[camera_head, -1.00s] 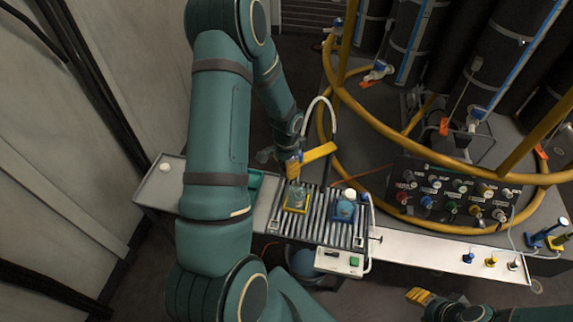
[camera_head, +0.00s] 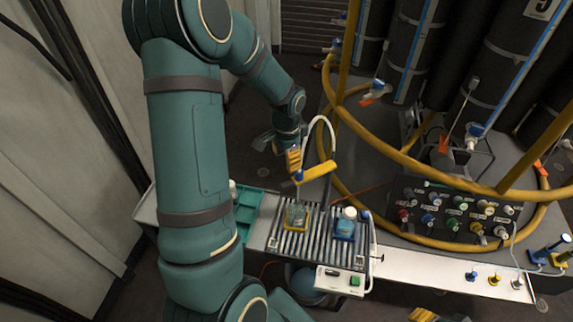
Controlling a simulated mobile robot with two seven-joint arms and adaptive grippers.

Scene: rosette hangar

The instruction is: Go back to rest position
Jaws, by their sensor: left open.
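My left gripper (camera_head: 281,150) is open, raised above the left end of a yellow bar (camera_head: 318,173). I see nothing held in it, though its inner side is partly hidden. A clear vessel on a yellow base (camera_head: 297,216) and a blue jar with a white lid (camera_head: 344,228) stand on the ribbed rack (camera_head: 312,247) below, apart from the gripper. Only a yellow part of my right gripper (camera_head: 424,315) shows at the bottom edge; its opening is out of sight.
A curved white hose (camera_head: 318,118) rises by the yellow bar. A green tray (camera_head: 248,209) lies left of the rack, partly hidden by my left arm. A connector panel (camera_head: 455,212) and yellow ring rails (camera_head: 420,152) stand right. A white shelf (camera_head: 425,268) carries several small plugs.

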